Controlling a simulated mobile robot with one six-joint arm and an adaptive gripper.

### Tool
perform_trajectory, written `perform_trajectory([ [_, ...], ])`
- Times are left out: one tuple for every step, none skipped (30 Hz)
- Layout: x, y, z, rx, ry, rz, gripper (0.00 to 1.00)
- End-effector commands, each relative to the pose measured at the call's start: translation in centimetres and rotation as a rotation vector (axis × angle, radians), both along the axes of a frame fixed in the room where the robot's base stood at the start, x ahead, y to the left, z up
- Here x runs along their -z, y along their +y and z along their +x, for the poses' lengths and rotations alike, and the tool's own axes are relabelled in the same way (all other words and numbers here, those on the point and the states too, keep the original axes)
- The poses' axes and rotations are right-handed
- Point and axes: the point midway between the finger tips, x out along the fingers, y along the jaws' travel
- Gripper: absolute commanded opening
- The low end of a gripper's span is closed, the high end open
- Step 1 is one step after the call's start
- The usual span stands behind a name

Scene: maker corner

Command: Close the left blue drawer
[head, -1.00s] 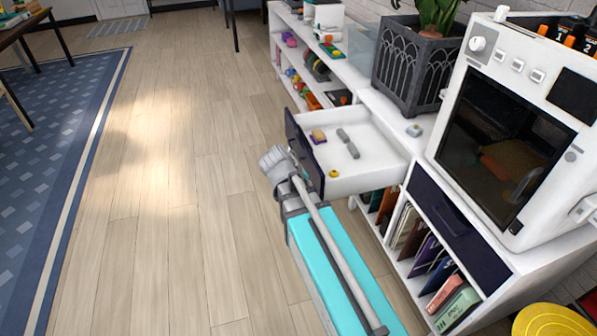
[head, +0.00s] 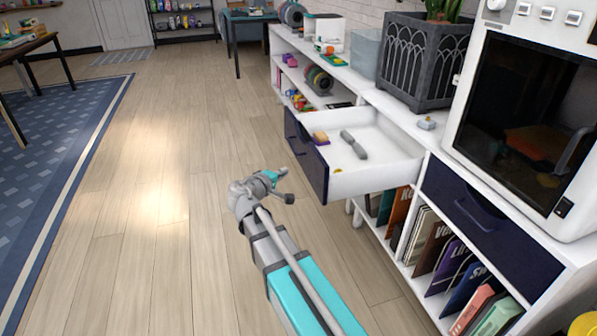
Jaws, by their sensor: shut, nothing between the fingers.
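The left blue drawer (head: 305,163) stands pulled out from the white shelf unit, its dark navy front facing the floor area on the left. The fingertips are small and hard to make out.
The right blue drawer (head: 480,217) is shut. A white oven-like machine (head: 515,120) and a dark planter (head: 415,60) stand on the unit (head: 398,112). Books (head: 455,265) fill the shelf below. The wooden floor (head: 150,230) to the left is free.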

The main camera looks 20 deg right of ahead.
Motion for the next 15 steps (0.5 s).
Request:
perform_trajectory([
  [1.4,0.6,0.7,-0.020,-0.011,-0.034,0.00],
  [1.5,0.9,0.9,-0.030,-0.017,-0.054,0.00],
  [1.7,1.3,1.2,-0.043,-0.024,-0.078,0.00],
  [1.8,1.7,1.5,-0.053,-0.029,-0.095,0.00],
  [1.9,1.9,1.7,-0.062,-0.034,-0.112,0.00],
  [2.0,2.3,1.9,-0.072,-0.040,-0.131,0.00],
  [2.0,2.5,2.1,-0.079,-0.044,-0.144,0.00],
  [2.1,2.7,2.2,-0.085,-0.047,-0.155,0.00],
  [2.1,3.0,2.3,-0.092,-0.051,-0.169,0.00],
  [2.1,3.1,2.4,-0.096,-0.052,-0.177,0.00],
  [2.1,3.2,2.5,-0.100,-0.055,-0.183,0.00],
  [2.1,3.3,2.6,-0.103,-0.056,-0.190,0.00],
  [2.0,3.4,2.6,-0.105,-0.058,-0.195,0.00],
  [2.0,3.4,2.6,-0.107,-0.059,-0.198,0.00],
  [2.0,3.5,2.7,-0.108,-0.059,-0.200,0.00],
])
